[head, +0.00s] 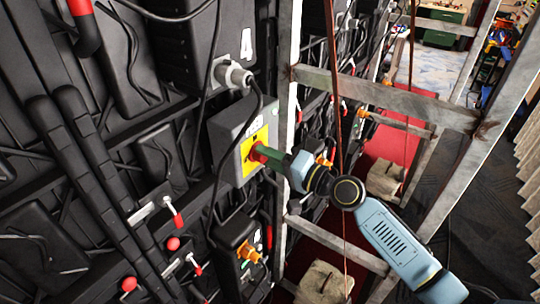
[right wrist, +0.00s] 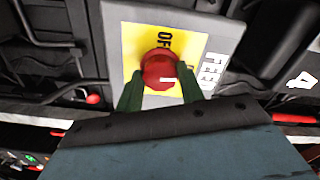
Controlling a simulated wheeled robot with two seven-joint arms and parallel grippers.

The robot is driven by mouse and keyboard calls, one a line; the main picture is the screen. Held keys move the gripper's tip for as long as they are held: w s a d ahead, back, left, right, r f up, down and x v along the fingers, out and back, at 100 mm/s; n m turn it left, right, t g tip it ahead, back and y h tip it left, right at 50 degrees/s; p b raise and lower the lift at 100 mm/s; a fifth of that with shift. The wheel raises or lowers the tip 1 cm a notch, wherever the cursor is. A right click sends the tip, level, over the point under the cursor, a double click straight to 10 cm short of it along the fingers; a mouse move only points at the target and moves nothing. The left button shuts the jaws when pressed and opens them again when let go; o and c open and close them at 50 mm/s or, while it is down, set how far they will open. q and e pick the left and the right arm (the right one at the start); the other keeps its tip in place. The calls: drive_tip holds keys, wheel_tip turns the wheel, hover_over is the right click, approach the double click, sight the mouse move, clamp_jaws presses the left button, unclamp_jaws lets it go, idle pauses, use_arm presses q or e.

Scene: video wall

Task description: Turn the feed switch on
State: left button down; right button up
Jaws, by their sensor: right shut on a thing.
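The feed switch is a grey box (head: 226,128) with a yellow plate (head: 247,150) and a red knob (head: 257,153), mounted on the black wall panel. In the right wrist view the round red knob (right wrist: 160,66) sits on the yellow plate (right wrist: 133,48). The word OFF shows above the knob, and part of the FEED label is at the right. A short white mark shows low on the knob's face. My right gripper (head: 265,155) is shut on the knob, with one green finger on each side of it. My left gripper is not in view.
A grey plug with a cable (head: 236,77) sits just above the switch box. A black unit with an orange knob (head: 247,252) is below it. Metal frame posts (head: 285,110) stand close to the right, with hanging cables. Red-handled levers (head: 174,213) are at lower left.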

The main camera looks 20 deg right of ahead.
drive_tip(key=shift+m, duration=0.6)
drive_tip(key=o, duration=1)
drive_tip(key=b+v, duration=0.3)
drive_tip(key=v, duration=1)
drive_tip(key=shift+s+d+b, duration=0.15)
drive_tip(key=shift+b, duration=0.25)
